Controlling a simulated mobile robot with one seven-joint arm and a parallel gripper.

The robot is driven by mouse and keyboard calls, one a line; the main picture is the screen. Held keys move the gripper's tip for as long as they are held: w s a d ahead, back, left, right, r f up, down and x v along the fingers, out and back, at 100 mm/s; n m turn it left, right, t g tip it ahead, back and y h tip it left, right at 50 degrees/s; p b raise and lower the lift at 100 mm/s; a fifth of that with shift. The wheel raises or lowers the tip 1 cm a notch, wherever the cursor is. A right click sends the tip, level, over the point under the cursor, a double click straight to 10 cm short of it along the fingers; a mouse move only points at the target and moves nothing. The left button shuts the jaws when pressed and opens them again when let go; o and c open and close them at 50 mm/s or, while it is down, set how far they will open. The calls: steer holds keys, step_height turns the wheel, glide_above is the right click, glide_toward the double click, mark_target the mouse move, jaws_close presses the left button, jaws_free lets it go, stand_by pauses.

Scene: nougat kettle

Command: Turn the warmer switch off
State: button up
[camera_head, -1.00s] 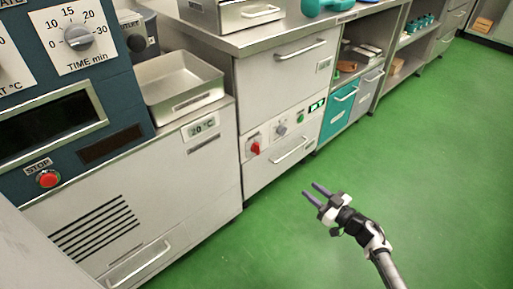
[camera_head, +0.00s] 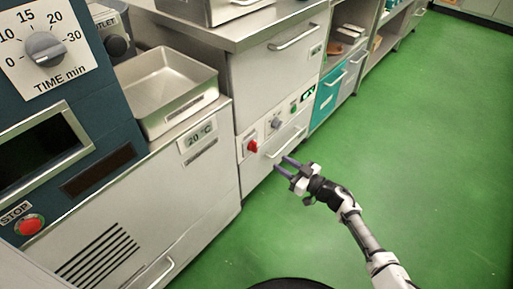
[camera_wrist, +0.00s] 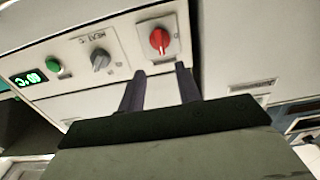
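The warmer's front panel carries a red rotary switch (camera_head: 251,146) on a pale plate, at the left of a grey heat knob (camera_head: 275,123). In the wrist view the red switch (camera_wrist: 159,40) is just beyond my fingertips, with the grey knob (camera_wrist: 100,60) to its left. My gripper (camera_head: 283,165) is in front of the panel, to the right of and below the red switch in the head view. In the wrist view its two fingers (camera_wrist: 160,74) are apart with nothing between them. They look short of the switch.
A green button (camera_wrist: 54,66) and a lit green display (camera_wrist: 28,78) sit on the same panel. A drawer handle (camera_head: 287,143) juts out below the knobs. A metal tray (camera_head: 165,90) stands on the unit at left. Green floor (camera_head: 430,150) is clear at right.

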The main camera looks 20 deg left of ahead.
mark_target(257, 147)
steer(key=b+x, duration=0.1)
steer(key=x, duration=1)
steer(key=shift+a+b, duration=0.3)
steer(key=shift+a, duration=0.05)
jaws_close()
